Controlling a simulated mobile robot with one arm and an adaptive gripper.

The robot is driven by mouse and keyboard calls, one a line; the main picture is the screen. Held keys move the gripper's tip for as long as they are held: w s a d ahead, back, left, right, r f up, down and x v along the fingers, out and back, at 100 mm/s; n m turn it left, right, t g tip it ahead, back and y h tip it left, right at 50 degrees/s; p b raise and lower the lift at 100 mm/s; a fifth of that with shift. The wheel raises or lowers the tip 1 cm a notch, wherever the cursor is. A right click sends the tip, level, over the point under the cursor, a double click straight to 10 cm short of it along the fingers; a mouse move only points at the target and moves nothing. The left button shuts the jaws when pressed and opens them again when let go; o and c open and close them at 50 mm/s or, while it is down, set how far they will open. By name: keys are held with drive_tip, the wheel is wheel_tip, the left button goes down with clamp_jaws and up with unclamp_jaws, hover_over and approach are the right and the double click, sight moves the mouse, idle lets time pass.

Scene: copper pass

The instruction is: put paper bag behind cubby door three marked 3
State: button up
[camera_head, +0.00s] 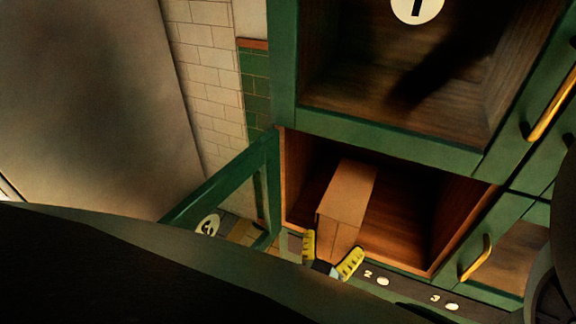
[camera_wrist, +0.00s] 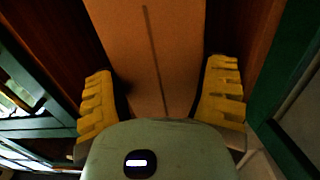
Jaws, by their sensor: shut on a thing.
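The brown paper bag (camera_head: 347,195) lies inside an open lower cubby (camera_head: 400,215), its near end toward the opening. My gripper (camera_head: 332,262) is at the cubby's mouth, its yellow fingers on either side of the bag's near end and shut on it. In the wrist view the bag (camera_wrist: 150,50) runs away between the two fingers (camera_wrist: 160,100), with a dark line down its face. The cubby's green door (camera_head: 225,180) stands swung open to the left; its round number plate (camera_head: 208,225) is too slanted to read surely.
Above is another open cubby (camera_head: 415,75) with a plate marked 1 (camera_head: 417,8). Brass handles (camera_head: 476,258) sit on fronts at the right. Small marks 2 and 3 with white discs (camera_head: 383,282) line the lower edge. The cubby has free room right of the bag.

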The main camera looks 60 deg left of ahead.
drive_tip(key=b+x, duration=0.2)
drive_tip(key=x, duration=0.3)
drive_tip(key=w+d+f+b+x, duration=0.1)
drive_tip(key=b+x, duration=0.2)
drive_tip(key=x, duration=0.2)
drive_tip(key=d+b+x, duration=0.1)
drive_tip(key=b+x, duration=0.1)
drive_tip(key=x, duration=0.3)
drive_tip(key=shift+w+d+f+b, duration=0.1)
drive_tip(key=shift+d+f+b, duration=0.05)
drive_tip(key=shift+f+b, duration=0.25)
drive_tip(key=f+b, duration=0.3)
drive_tip(key=b, duration=0.1)
drive_tip(key=shift+w+a+f, duration=0.15)
drive_tip(key=shift+w+a, duration=0.05)
drive_tip(key=shift+w, duration=0.1)
drive_tip(key=shift+f, duration=0.15)
drive_tip(key=o, duration=1.1)
drive_tip(key=shift+o, duration=0.2)
drive_tip(key=p+v, duration=0.1)
drive_tip(key=v, duration=1.1)
drive_tip(key=shift+p, duration=0.3)
